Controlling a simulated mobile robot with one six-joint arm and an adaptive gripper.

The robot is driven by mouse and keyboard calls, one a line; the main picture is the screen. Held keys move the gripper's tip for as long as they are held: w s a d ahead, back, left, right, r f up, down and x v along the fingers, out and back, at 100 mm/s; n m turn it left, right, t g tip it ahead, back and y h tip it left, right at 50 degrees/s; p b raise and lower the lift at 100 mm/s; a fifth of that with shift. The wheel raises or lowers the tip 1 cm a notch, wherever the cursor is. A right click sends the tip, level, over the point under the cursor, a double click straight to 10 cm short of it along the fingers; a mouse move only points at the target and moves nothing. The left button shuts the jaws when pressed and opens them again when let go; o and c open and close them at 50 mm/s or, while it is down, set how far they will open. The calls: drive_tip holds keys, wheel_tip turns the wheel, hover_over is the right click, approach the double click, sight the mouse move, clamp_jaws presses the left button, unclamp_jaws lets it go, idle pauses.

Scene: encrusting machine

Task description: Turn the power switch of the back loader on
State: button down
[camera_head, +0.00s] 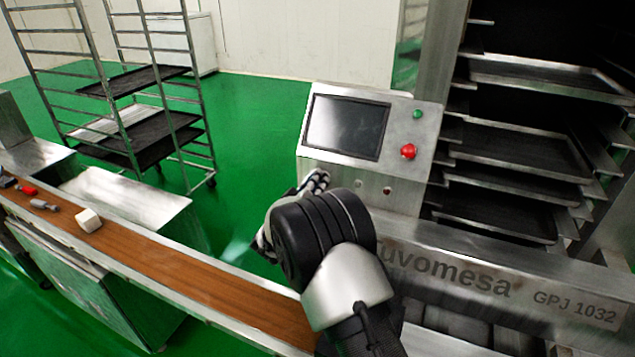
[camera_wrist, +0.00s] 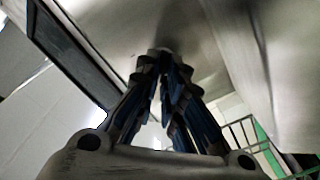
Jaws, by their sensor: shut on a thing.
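The back loader is the steel machine (camera_head: 560,284) marked GPJ 1032, with a slanted control panel (camera_head: 438,118). The panel carries a dark screen (camera_head: 346,127), a green button (camera_head: 418,114) and a red knob (camera_head: 408,151). My gripper (camera_head: 318,180) is at the panel's lower left, below the screen. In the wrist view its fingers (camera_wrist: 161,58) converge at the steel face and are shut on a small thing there. By its place it appears to be the power switch, but the fingers hide nearly all of it. The screen's dark edge (camera_wrist: 68,55) shows at the left.
Two small round fittings (camera_head: 374,187) sit on the panel right of my gripper. A brown conveyor belt (camera_head: 190,272) runs along the front, with a white block (camera_head: 89,220) on it. Shelves with dark trays (camera_head: 510,155) stand at the right. A wheeled rack (camera_head: 205,110) stands behind on open green floor.

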idle(0.4)
drive_tip(key=m+b, duration=0.2)
drive_tip(key=m, duration=0.2)
drive_tip(key=shift+d+m, duration=0.1)
drive_tip(key=shift+m, duration=0.3)
drive_tip(key=m+b, duration=0.3)
drive_tip(key=m, duration=0.1)
drive_tip(key=shift+s+d+m, duration=0.1)
drive_tip(key=shift+m, duration=0.2)
drive_tip(key=m+b, duration=0.2)
drive_tip(key=m, duration=0.2)
drive_tip(key=shift+d, duration=0.15)
drive_tip(key=shift+s+m+b, duration=0.1)
drive_tip(key=shift+m+b, duration=0.25)
drive_tip(key=shift+m, duration=1.95)
drive_tip(key=c, duration=1.7)
unclamp_jaws()
